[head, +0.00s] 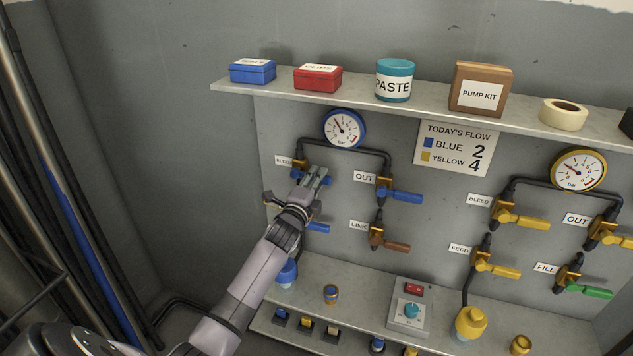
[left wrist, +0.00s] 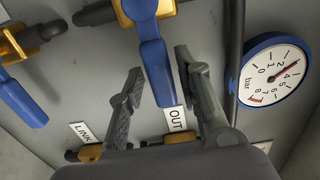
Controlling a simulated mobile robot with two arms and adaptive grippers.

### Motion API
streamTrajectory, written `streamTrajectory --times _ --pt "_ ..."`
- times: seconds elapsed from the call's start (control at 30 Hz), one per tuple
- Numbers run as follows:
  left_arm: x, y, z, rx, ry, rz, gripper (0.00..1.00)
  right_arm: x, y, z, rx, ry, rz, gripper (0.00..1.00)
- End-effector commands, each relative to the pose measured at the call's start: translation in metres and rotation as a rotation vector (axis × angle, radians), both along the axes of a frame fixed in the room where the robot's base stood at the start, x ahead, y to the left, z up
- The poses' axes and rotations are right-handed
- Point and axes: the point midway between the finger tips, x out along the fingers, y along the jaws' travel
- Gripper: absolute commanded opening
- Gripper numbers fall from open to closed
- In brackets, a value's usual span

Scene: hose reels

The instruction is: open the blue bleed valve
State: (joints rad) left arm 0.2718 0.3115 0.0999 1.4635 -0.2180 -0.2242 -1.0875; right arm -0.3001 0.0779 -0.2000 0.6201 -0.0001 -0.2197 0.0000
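The blue bleed valve is at the upper left of the panel in the head view, beside its BLEED label (head: 284,161); my left gripper mostly covers it there. In the left wrist view its blue handle (left wrist: 155,65) hangs from a brass body at the top edge. My left gripper (head: 319,178) is at this valve. Its two fingers (left wrist: 158,88) are spread in the wrist view, one on each side of the handle, with gaps visible. I cannot tell how deep the handle sits between them. My right gripper is not in view.
The blue gauge (head: 344,128) and dark pipe are close to my left gripper. The blue OUT valve (head: 400,195) is to its right, the LINK valve (head: 390,243) below that. Another blue handle (head: 317,228) is below. A shelf (head: 427,102) with boxes juts out above.

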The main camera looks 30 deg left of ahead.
Motion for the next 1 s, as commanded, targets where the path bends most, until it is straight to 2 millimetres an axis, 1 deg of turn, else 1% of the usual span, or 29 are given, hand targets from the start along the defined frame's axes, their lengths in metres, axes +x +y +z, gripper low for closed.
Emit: streamTrajectory --times 0.03,0.43,1.0 --pt "-0.0001 0.0 -0.0001 0.0 0.0 0.0 0.26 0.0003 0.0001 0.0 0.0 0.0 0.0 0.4" --pt "-0.0002 0.0001 -0.0002 0.0 0.001 0.0 0.0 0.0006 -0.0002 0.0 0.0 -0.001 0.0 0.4" --pt "0.0007 0.0001 -0.0009 -0.003 0.0 0.0 0.0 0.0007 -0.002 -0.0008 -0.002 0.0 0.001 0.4"
